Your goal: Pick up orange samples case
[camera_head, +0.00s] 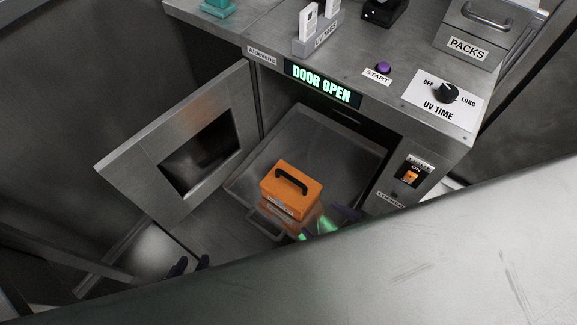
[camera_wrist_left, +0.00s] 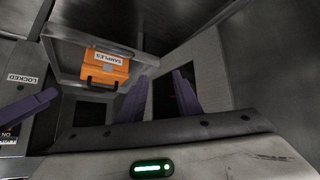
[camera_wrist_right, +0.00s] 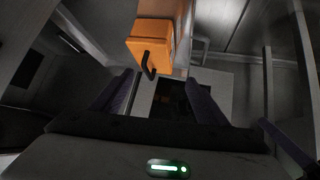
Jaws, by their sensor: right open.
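The orange samples case (camera_head: 291,187), with a black top handle, sits upright on the metal tray (camera_head: 256,165) of the open cabinet. It also shows in the left wrist view (camera_wrist_left: 105,72), with its SAMPLES label, and in the right wrist view (camera_wrist_right: 152,50). My left gripper (camera_head: 189,266) is open and empty, low and left of the tray; its fingers (camera_wrist_left: 160,95) show apart. My right gripper (camera_head: 347,214) is right of the case, mostly hidden by my body in the head view; its fingers (camera_wrist_right: 160,97) are apart and empty. Neither touches the case.
The cabinet door (camera_head: 185,140) stands swung open to the left. A display (camera_head: 323,84) reads DOOR OPEN. The countertop above holds a purple START button (camera_head: 383,68), a UV TIME dial (camera_head: 447,93) and a PACKS box (camera_head: 483,30). A tray handle (camera_head: 266,226) sticks out in front.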

